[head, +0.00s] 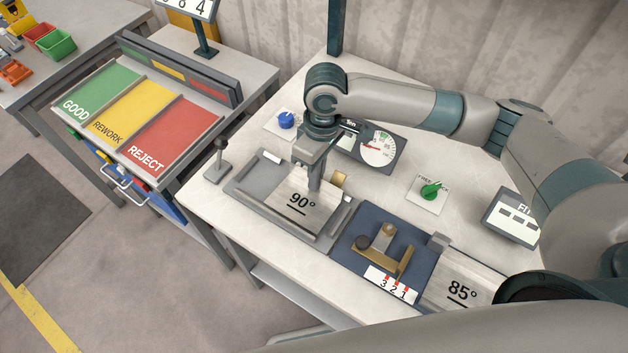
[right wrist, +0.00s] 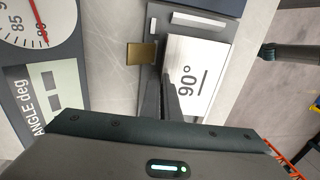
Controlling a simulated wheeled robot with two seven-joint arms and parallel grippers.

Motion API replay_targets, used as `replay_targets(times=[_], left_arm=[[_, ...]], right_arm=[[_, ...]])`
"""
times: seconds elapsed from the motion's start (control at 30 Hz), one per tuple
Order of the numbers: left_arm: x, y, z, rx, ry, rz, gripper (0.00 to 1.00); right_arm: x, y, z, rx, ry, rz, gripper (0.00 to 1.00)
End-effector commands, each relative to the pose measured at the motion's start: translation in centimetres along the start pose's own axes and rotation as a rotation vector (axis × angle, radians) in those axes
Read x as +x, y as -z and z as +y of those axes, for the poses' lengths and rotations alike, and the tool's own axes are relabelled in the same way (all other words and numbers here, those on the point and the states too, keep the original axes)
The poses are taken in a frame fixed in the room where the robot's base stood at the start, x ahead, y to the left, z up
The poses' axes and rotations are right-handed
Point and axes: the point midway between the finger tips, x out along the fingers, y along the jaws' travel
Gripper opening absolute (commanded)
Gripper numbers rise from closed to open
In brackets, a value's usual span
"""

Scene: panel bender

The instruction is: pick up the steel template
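A flat steel plate marked 90° (head: 303,205) lies in a grey tray (head: 262,188) on the bench; it also fills the middle of the right wrist view (right wrist: 192,78). A second steel plate, marked 85° (head: 462,283), lies at the lower right by the blue fixture. My right gripper (head: 315,186) points down at the back edge of the 90° plate. In the right wrist view its two fingers (right wrist: 160,85) are close together at the plate's edge, overlapping it. Whether they grip the plate is unclear. My left gripper is out of view.
A brass block (head: 339,179) stands close beside the fingers. The blue fixture (head: 350,243) holds brass parts. A dial gauge (head: 378,149), green knob (head: 430,190), blue knob (head: 287,120) and lever (head: 219,155) surround the tray. A rack of GOOD, REWORK and REJECT trays (head: 211,117) is left.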

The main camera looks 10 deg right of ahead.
Motion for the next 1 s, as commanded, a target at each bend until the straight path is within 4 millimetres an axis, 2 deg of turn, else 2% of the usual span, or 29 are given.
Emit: replay_targets(times=[0.23,0.7,0.8,1.0], left_arm=[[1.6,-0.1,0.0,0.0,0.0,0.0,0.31],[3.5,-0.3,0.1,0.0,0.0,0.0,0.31],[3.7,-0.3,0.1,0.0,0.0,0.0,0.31],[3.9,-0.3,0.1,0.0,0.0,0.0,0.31]], right_arm=[[-3.1,0.2,-0.3,-0.002,-0.002,0.006,0.0],[-8.0,-8.3,-2.5,-0.001,-0.002,0.004,0.0],[-8.8,-9.7,-2.9,0.0,-0.002,0.002,0.0],[-9.8,-11.2,-3.3,0.001,-0.001,0.002,0.0]])
